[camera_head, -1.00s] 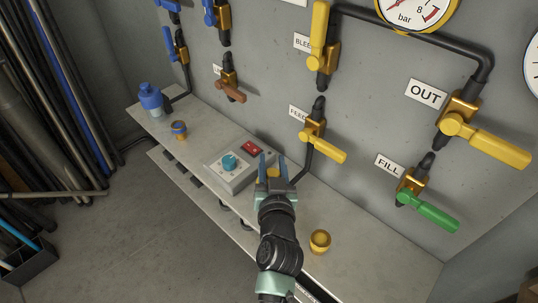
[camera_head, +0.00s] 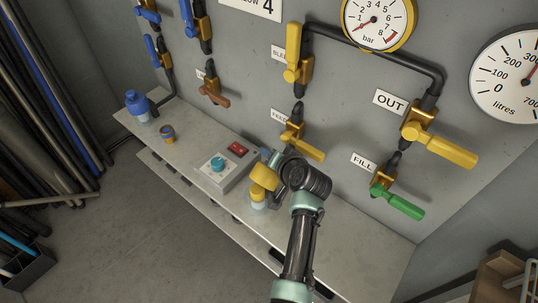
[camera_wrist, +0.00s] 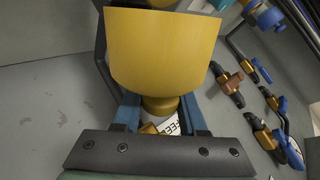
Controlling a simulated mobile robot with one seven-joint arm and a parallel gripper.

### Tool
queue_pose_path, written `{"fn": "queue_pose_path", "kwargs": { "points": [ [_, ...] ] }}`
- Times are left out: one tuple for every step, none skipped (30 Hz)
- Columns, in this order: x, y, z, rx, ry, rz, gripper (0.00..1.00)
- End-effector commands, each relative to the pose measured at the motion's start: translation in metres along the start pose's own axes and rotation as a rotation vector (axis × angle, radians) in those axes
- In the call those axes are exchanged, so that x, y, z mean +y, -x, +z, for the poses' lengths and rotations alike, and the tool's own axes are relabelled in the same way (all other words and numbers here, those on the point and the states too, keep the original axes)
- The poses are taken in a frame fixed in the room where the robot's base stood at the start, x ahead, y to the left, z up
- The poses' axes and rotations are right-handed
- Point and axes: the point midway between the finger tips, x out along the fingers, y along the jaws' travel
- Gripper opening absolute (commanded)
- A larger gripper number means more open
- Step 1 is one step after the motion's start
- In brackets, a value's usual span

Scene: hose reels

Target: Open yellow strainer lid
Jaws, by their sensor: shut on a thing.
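The yellow strainer lid (camera_head: 264,177) is held by my gripper (camera_head: 279,166), tilted on its side. In the wrist view the lid (camera_wrist: 165,48) fills the upper middle, with its narrower yellow knob between the blue fingers of my gripper (camera_wrist: 160,112). In the head view the yellow strainer body (camera_head: 258,205), a clear cup with a yellow upper part, stands on the shelf just below the lid. I cannot tell whether lid and body still touch. My wrist partly hides the fingers in the head view.
The grey control box (camera_head: 225,170) stands left of the strainer. The feed valve's yellow handle (camera_head: 305,149) is close behind my wrist. A blue-lidded strainer (camera_head: 137,105) and a small yellow-and-blue cup (camera_head: 167,134) are at the shelf's left. The green fill handle (camera_head: 398,204) is to the right.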

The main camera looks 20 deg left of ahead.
Motion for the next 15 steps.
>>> {"fn": "queue_pose_path", "kwargs": {
  "points": [
    [0.0014,-0.0011,-0.0004,-0.011,-0.012,0.000,0.00],
    [0.0018,-0.0015,-0.0005,-0.017,-0.018,0.000,0.00],
    [0.0023,-0.0020,-0.0006,-0.024,-0.025,0.000,0.00],
    [0.0026,-0.0022,-0.0007,-0.027,-0.030,0.000,0.00],
    [0.0028,-0.0025,-0.0007,-0.031,-0.033,0.000,0.00],
    [0.0031,-0.0027,-0.0007,-0.035,-0.037,0.000,0.00],
    [0.0032,-0.0029,-0.0007,-0.037,-0.040,0.000,0.00],
    [0.0033,-0.0030,-0.0006,-0.039,-0.041,0.000,0.00],
    [0.0035,-0.0031,-0.0005,-0.041,-0.043,0.000,0.00],
    [0.0035,-0.0032,-0.0005,-0.042,-0.044,0.000,0.00],
    [0.0036,-0.0032,-0.0005,-0.043,-0.044,0.000,0.00],
    [0.0036,-0.0032,-0.0005,-0.043,-0.044,0.000,0.00],
    [0.0036,-0.0032,-0.0004,-0.043,-0.044,0.000,0.00],
    [0.0036,-0.0032,-0.0004,-0.043,-0.044,0.000,0.00],
    [0.0036,-0.0032,-0.0004,-0.043,-0.044,0.000,0.00]
  ]
}}
